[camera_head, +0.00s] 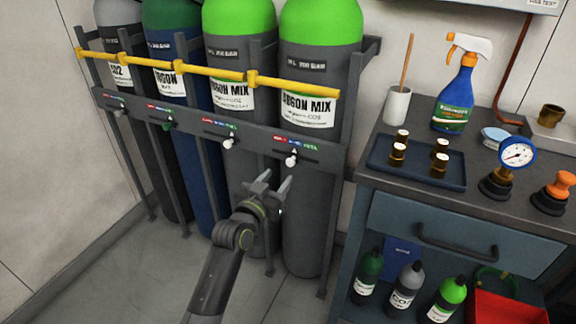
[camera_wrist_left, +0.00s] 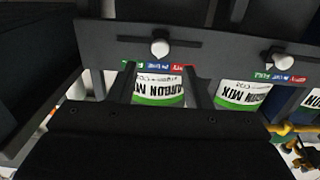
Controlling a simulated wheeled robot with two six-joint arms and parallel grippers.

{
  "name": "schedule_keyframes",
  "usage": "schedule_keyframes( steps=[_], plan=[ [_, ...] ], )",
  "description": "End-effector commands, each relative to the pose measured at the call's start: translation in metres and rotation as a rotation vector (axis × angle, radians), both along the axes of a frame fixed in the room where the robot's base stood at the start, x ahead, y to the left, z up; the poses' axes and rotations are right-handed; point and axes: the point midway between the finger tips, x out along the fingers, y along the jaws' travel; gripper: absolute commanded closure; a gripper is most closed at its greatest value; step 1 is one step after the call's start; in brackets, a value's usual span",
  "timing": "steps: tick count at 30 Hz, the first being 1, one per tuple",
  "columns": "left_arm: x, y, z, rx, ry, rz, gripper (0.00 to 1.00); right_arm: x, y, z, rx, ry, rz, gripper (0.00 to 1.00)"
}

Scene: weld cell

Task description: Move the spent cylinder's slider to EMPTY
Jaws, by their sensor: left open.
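Several gas cylinders stand in a rack whose rail (camera_head: 190,128) carries a slider under each. The rightmost slider's white knob (camera_head: 291,160) is near the middle of its red-blue-green strip; it also shows upside down in the left wrist view (camera_wrist_left: 159,46). The knob to its left (camera_head: 228,142) sits toward the green side and also shows in the wrist view (camera_wrist_left: 279,60). Both belong to green-topped ARGON MIX cylinders, including the rightmost one (camera_head: 318,75). My left gripper (camera_head: 272,184) is open and empty, just below the rail between these two knobs. Which cylinder is spent cannot be told.
A yellow bar (camera_head: 210,74) crosses the cylinders above the rail. Dark rack posts (camera_head: 207,185) stand between them. A workbench (camera_head: 440,195) at the right holds a tray (camera_head: 380,165), a spray bottle (camera_head: 455,90) and a gauge (camera_head: 515,155). The floor in front is clear.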

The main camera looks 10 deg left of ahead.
Motion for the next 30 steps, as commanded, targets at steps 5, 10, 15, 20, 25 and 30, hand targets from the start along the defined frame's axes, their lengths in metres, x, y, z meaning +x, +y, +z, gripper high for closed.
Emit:
schedule_keyframes(
  steps=[5,10,15,20,25,30],
  plan=[
    [0.032,-0.006,-0.001,0.001,0.0,0.0,0.55,0.002,0.001,0.001,0.006,-0.014,0.001,0.64],
    [0.055,-0.011,-0.001,0.0,0.0,-0.001,0.55,0.002,0.002,0.002,0.011,-0.023,0.001,0.64],
    [0.068,-0.013,0.0,0.001,0.001,0.0,0.55,0.006,0.002,0.009,0.012,-0.042,0.003,0.64],
    [0.072,-0.014,-0.001,0.001,0.001,0.001,0.55,0.006,0.002,0.009,0.013,-0.044,0.003,0.64],
    [0.072,-0.014,0.0,0.001,0.001,0.001,0.55,0.005,0.002,0.009,0.013,-0.043,0.004,0.64],
    [0.072,-0.014,0.0,0.001,0.001,0.0,0.71,0.005,0.002,0.009,0.013,-0.043,0.003,0.64]
  ],
)
